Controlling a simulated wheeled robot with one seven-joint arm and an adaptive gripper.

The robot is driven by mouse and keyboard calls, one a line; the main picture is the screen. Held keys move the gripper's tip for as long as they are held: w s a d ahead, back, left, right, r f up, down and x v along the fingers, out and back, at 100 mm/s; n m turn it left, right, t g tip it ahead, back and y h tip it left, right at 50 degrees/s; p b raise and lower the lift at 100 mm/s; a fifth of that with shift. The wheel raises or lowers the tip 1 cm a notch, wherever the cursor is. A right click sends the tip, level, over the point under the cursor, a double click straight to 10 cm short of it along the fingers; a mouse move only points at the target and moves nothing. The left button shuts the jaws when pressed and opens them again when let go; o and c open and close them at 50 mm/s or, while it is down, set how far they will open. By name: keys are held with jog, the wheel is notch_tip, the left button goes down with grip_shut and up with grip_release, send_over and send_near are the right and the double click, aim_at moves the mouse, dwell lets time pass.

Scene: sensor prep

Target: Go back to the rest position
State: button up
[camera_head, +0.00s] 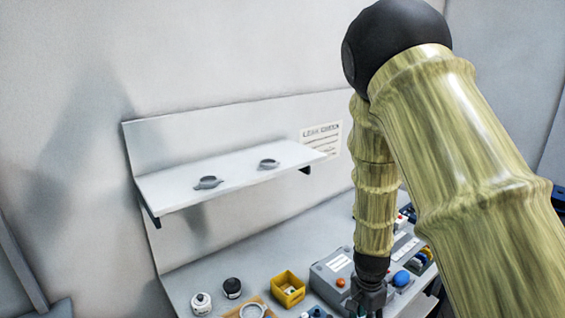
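My arm comes in from the right and bends down over the worktop. My gripper (368,302) is at the bottom of the view, dark and pointing down, close to the right side of a grey box (333,275). Its fingertips are small and partly cut off by the lower edge, so I cannot tell whether it is open or shut or holds anything.
A white shelf (225,187) on the wall carries two grey clamp-like parts (208,182). Below, the worktop (225,262) bears a yellow bin (288,290), a white jar (201,303), a black-topped jar (232,288) and a blue dome (401,279). A sign (321,138) hangs behind.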

jog(key=s+d+f+n+b, duration=0.3)
jog(key=s+f+n, duration=0.3)
jog(key=s+f, duration=1)
jog(key=s+a+f+n+b, duration=0.1)
jog(key=s+f+n, duration=0.2)
jog(key=s+f, duration=0.3)
jog(key=s+a+f+n+b, duration=0.1)
jog(key=s+f+n, duration=0.2)
jog(key=s+f, duration=0.3)
jog(key=s, duration=0.5)
jog(key=shift+a+n+y, duration=0.2)
jog(key=shift+n+y, duration=0.2)
